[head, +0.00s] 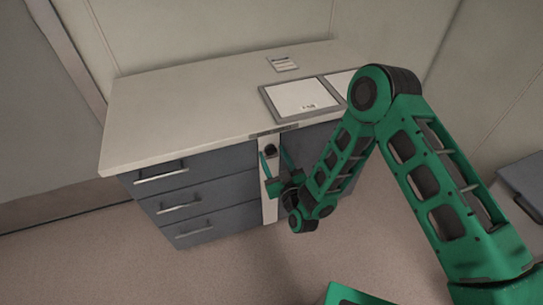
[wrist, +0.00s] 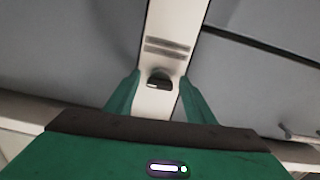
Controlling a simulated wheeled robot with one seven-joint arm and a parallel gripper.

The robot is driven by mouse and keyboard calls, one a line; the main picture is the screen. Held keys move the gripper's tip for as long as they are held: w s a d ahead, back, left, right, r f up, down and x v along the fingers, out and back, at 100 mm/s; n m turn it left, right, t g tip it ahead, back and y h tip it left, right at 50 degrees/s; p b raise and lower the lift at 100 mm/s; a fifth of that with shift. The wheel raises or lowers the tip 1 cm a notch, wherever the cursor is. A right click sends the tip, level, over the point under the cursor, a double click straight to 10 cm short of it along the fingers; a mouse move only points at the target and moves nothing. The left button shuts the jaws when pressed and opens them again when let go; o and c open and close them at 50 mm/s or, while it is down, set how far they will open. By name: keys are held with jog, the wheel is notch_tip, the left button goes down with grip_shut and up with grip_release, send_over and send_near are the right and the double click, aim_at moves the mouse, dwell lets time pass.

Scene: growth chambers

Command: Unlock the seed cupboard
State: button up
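The seed cupboard is probably the grey front (head: 312,143) right of the pale upright strip (head: 270,207), under the counter; my arm hides much of it. A small dark knob or lock (head: 270,151) sits high on that strip, and it also shows in the wrist view (wrist: 158,80). My gripper (head: 272,156) is in front of the strip with its green fingers apart, one on each side of the knob. In the wrist view my gripper (wrist: 159,78) shows a gap between each finger and the knob. I cannot tell whether the fingertips touch the strip.
Grey drawers (head: 197,190) with bar handles are left of the strip. A framed white panel (head: 300,97) and a small card (head: 283,63) lie on the pale counter (head: 190,100). The floor (head: 130,265) in front is clear. A grey box-like thing (head: 525,185) stands at the right edge.

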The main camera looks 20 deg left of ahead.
jog(key=c, duration=0.8)
jog(key=shift+c, duration=0.2)
jog(key=shift+m, duration=0.6)
jog(key=o, duration=1)
